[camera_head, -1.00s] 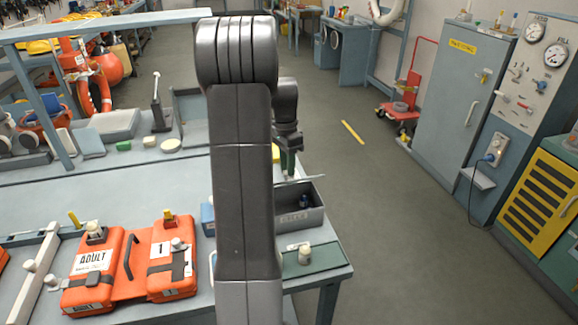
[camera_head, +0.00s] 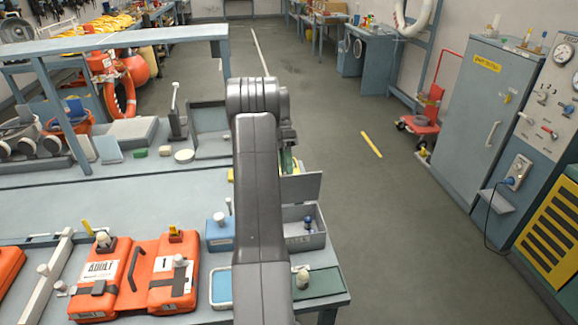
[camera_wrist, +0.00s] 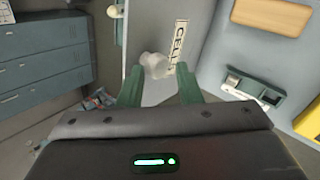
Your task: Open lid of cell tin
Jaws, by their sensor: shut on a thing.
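The cell tin (camera_head: 305,242) is a grey box near the bench's right end, with a label on its front. Its lid (camera_head: 302,188) stands raised at the back, and the inside shows, with a small dark blue thing (camera_head: 308,222) in it. My gripper (camera_head: 288,162) is at the raised lid, partly hidden by my arm. In the wrist view its green fingers (camera_wrist: 160,75) are either side of a pale knob (camera_wrist: 155,62), beside a panel with a CELLS label (camera_wrist: 180,45). The gripper is shut on the lid; the exact contact is unclear.
A blue box (camera_head: 219,236) with a white knob stands left of my arm. Orange cases (camera_head: 104,278) lie further left. A green mat (camera_head: 325,282) with a pale knob-like object lies in front of the tin.

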